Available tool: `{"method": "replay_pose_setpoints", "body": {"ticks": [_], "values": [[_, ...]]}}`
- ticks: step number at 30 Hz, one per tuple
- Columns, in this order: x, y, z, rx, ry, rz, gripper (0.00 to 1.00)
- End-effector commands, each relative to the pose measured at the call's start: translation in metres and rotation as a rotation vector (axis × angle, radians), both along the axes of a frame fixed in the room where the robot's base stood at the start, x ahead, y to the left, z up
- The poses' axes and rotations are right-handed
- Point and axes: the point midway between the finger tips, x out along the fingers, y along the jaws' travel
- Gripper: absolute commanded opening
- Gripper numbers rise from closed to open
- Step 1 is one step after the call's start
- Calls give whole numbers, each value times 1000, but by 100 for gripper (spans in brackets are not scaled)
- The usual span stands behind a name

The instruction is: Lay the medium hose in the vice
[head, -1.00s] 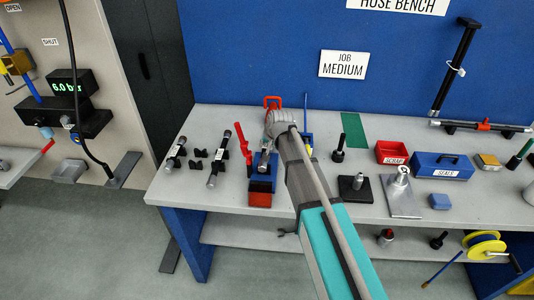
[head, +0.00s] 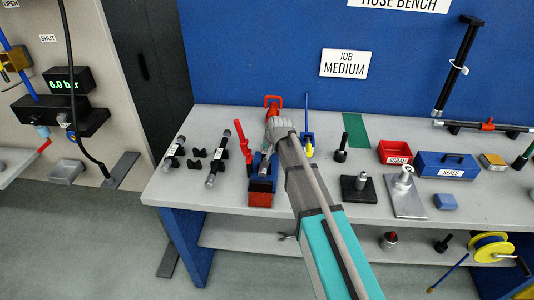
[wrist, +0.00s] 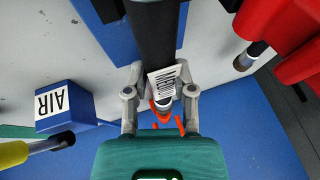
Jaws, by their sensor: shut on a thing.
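My gripper (wrist: 160,98) is shut on a dark hose (wrist: 155,38). A white label, partly readable and apparently "MEDIUM", faces the wrist camera between the fingers. In the head view my gripper (head: 270,138) is over the back of the vice (head: 261,198), a blue and red block at the bench's front edge. The hose is mostly hidden there by my arm. A blue surface (wrist: 108,35) lies beside and beneath the hose in the wrist view. I cannot tell whether the hose touches the vice.
A red lever (head: 243,148) stands close left of the vice. Two labelled hoses (head: 217,166) and black rests (head: 197,154) lie further left. The blue AIR holder (wrist: 65,108) is near my gripper. A black post (head: 341,148) and red scrap bin (head: 394,153) stand to the right.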

Motion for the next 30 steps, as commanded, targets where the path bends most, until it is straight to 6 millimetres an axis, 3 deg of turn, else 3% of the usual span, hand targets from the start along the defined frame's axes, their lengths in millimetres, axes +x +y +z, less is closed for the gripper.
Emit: {"method": "replay_pose_setpoints", "body": {"ticks": [20, 21, 26, 30], "values": [[0, -1, -9, 0, -1, -1, 0], [0, -1, -8, 0, 0, -1, 37], [0, -1, -8, 0, 0, -1, 67], [0, -1, -8, -1, 0, -1, 68]]}}
